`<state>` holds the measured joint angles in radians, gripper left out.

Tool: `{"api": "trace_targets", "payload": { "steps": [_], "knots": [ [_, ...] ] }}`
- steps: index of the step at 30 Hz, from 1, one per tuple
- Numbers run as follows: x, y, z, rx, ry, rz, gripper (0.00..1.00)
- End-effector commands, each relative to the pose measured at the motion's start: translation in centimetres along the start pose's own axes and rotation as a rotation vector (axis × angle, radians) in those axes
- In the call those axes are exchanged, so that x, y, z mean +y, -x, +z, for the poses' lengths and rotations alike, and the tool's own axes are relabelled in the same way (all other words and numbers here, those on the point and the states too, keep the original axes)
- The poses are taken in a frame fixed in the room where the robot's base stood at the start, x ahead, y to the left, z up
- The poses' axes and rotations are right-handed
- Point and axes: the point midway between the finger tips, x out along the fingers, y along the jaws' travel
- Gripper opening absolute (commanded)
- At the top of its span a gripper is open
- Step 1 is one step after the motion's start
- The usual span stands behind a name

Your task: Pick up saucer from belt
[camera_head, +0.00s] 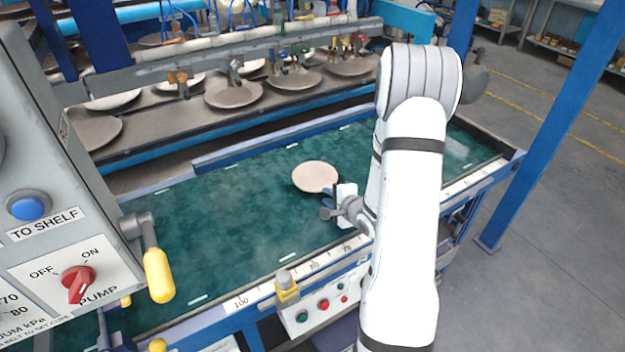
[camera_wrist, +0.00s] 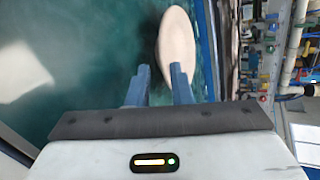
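A pale pinkish saucer (camera_head: 315,177) lies flat on the green belt (camera_head: 230,225). My gripper (camera_head: 328,205) is over the belt, close to the saucer's near right side. In the wrist view the saucer (camera_wrist: 177,47) shows just beyond the fingertips, in line with the right-hand finger. The two blue fingers of my gripper (camera_wrist: 160,72) stand apart there, with green belt visible between them. The right-hand finger overlaps the saucer's near edge in the picture; I cannot tell whether it touches. Nothing is held.
Several plates (camera_head: 233,92) sit on a rack behind the belt under a suction-cup bar (camera_head: 250,50). A grey control panel (camera_head: 60,200) with a yellow-handled lever (camera_head: 158,275) stands at the left. A yellow stop (camera_head: 287,289) sits on the front rail. The belt is otherwise clear.

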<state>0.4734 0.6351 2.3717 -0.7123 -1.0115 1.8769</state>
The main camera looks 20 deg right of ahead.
Motion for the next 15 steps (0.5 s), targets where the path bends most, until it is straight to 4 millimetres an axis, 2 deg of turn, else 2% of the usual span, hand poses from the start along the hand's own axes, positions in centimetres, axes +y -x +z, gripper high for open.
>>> {"api": "trace_targets", "payload": {
  "steps": [9, 15],
  "knots": [
    [-0.1, -4.4, 0.8, -0.001, 0.002, 0.003, 0.19],
    [-0.1, -5.4, 0.6, 0.002, 0.002, 0.002, 0.19]
  ]
}}
